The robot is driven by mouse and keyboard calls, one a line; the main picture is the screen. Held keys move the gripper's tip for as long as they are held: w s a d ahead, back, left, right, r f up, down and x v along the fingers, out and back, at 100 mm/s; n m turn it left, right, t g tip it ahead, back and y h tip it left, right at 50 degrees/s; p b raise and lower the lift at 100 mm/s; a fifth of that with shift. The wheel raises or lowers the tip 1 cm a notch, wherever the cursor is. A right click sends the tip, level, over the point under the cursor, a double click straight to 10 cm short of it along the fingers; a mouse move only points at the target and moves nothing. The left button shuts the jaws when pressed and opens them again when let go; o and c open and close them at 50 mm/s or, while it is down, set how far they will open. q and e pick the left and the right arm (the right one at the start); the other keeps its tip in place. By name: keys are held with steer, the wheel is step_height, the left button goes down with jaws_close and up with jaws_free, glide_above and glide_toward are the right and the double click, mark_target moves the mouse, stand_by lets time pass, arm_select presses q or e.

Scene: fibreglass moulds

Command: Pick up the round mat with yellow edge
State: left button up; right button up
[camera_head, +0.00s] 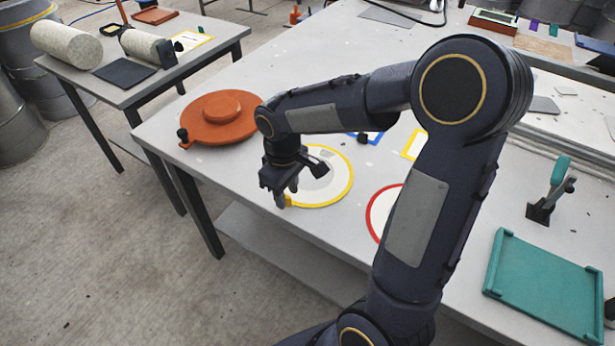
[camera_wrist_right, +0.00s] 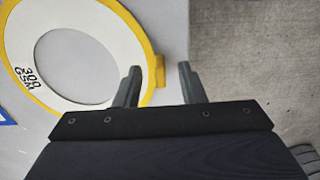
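The round mat with yellow edge (camera_head: 339,186) lies flat near the front edge of the grey table. It is a white ring with a grey middle and a small yellow tab. My right gripper (camera_head: 286,196) points down over its near left rim, at the tab, and my arm hides part of the mat. In the right wrist view the mat (camera_wrist_right: 112,32) shows at upper left with black "300 GSM" print. The right gripper's fingers (camera_wrist_right: 159,70) are apart, with the yellow tab between their tips. I cannot tell whether they touch it. My left gripper is not in view.
An orange round mould (camera_head: 215,118) stands at the table's left corner. A red-edged mat (camera_head: 376,212) and a yellow-edged square (camera_head: 414,145) lie partly behind my arm. A teal tray (camera_head: 545,285) is at right. Floor lies beyond the table's front edge.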

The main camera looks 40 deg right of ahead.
steer(key=shift+f, duration=0.75)
jaws_close()
steer(key=shift+r, duration=0.1)
